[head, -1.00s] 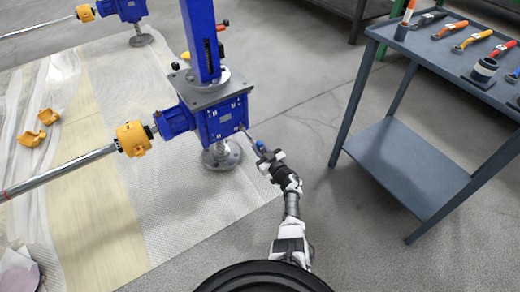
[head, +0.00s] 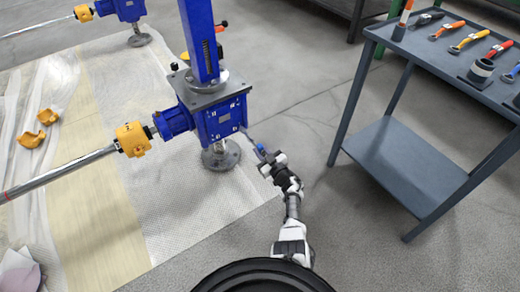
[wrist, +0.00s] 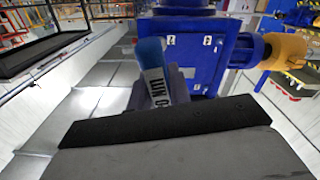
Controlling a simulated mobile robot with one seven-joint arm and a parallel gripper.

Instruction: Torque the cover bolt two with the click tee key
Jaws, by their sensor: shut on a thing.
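The blue screw jack (head: 222,118) stands upright on its round foot, and its square side cover faces my arm. In the wrist view the cover (wrist: 205,45) shows small bolts near its edges; I cannot tell which is bolt two. My gripper (head: 268,160) is shut on the click tee key (head: 262,149), right of and slightly below the cover. The key's thin shaft points up and left at the cover's lower right corner; I cannot tell whether its tip touches a bolt. In the wrist view the key's blue and white body (wrist: 153,70) stands in front of the cover, hiding its shaft and tip.
A grey-blue tool cart (head: 415,165) stands at the right, with several orange-, yellow- and red-handled tools on top. A yellow coupling (head: 132,139) and a long shaft (head: 60,173) run left from the jack. Floor between jack and cart is clear.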

